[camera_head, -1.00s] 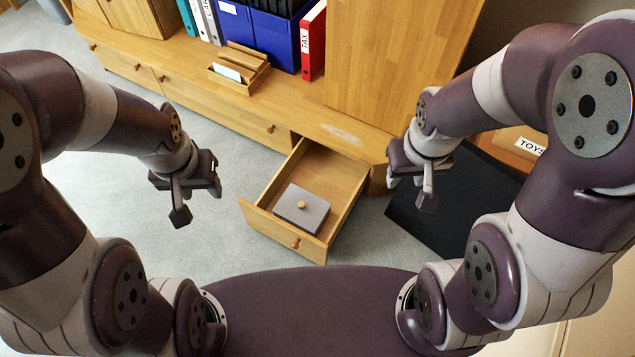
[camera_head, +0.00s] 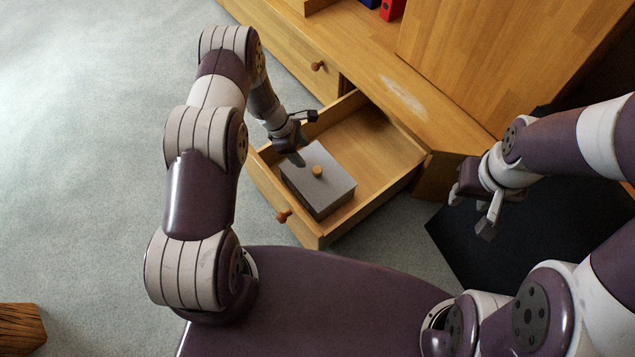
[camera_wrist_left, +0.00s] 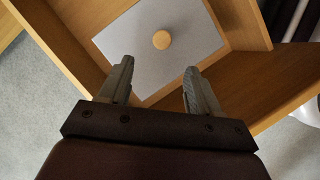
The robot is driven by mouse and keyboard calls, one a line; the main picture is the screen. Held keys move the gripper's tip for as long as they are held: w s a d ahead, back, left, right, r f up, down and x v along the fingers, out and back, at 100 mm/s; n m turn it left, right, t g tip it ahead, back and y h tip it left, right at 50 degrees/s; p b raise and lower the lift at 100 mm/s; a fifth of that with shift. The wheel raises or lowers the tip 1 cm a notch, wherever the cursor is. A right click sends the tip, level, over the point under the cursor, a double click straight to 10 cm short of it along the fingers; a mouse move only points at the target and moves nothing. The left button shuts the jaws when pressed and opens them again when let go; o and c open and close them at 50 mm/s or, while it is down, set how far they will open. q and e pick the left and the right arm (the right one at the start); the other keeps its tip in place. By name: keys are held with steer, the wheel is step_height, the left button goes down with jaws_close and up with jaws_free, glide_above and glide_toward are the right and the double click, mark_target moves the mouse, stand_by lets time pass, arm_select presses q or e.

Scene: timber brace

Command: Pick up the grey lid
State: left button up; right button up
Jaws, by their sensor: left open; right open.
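The grey lid (camera_head: 309,176) with a round wooden knob (camera_head: 317,171) tops a dark box inside the open wooden drawer (camera_head: 395,168). My left gripper (camera_head: 300,150) is open and empty over the drawer, just beyond the lid's far left side in the head view. In the left wrist view the lid (camera_wrist_left: 190,30) lies ahead of the two parted fingers (camera_wrist_left: 157,85), with the knob (camera_wrist_left: 161,40) roughly centred between them and farther out. My right gripper (camera_head: 487,220) is open and empty, right of the drawer.
The drawer walls stand around the lid, with free drawer floor to its right. The wooden cabinet (camera_head: 470,60) rises behind. A black panel (camera_head: 480,250) lies right of the drawer. Carpet (camera_head: 90,150) is clear on the left; a wooden block (camera_head: 22,328) shows at lower left.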

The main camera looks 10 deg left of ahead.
mark_target(317, 169)
arm_select(q)
steer(key=b+x, duration=0.1)
steer(key=x, duration=0.3)
steer(key=shift+f, duration=0.2)
steer(key=b+x, duration=0.4)
steer(key=x, duration=0.1)
steer(key=shift+s+d, duration=0.15)
steer(key=shift+d, duration=0.2)
steer(key=shift+r, duration=0.15)
jaws_close()
